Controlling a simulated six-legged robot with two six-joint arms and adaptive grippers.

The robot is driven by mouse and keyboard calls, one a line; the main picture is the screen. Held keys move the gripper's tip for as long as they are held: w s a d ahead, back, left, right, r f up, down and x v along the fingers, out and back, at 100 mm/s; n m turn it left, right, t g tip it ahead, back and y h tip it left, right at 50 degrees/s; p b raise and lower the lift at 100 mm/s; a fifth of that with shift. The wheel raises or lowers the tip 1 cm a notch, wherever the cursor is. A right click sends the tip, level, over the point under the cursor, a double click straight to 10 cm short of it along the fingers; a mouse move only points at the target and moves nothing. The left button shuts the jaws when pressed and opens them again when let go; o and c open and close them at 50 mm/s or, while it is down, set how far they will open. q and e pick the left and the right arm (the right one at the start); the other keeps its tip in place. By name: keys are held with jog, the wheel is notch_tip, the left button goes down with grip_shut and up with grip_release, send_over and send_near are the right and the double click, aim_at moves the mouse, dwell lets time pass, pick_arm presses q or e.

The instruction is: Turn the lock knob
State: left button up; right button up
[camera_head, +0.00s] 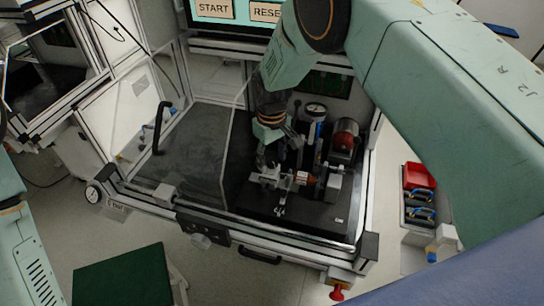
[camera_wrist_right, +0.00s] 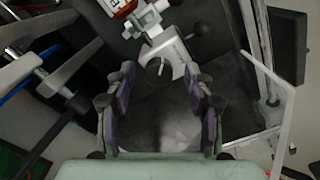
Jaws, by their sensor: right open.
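My right gripper (camera_head: 268,158) reaches down into the test station over the grey metal fixture (camera_head: 270,180). In the right wrist view the gripper (camera_wrist_right: 160,78) is open, with its dark pads apart and nothing held between them. The fixture (camera_wrist_right: 168,48) lies just beyond the fingertips there. A small round dark knob-like part (camera_wrist_right: 154,67) on its near end sits close to the gap between the tips. I cannot tell whether this is the lock knob or whether a finger touches it. My left gripper is out of view; only part of its arm shows at the left edge.
A dark ball-ended lever (camera_wrist_right: 200,28) stands beside the fixture. A gauge (camera_head: 315,110) and a red-faced cylinder (camera_head: 345,138) stand behind it. A clear panel (camera_head: 235,145) borders the work area on the left.

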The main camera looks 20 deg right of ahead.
aim_at(272, 161)
jog(key=shift+r, duration=0.1)
notch_tip(272, 161, up, 12)
dwell(0.5)
jog(key=shift+s, duration=0.1)
dwell(0.4)
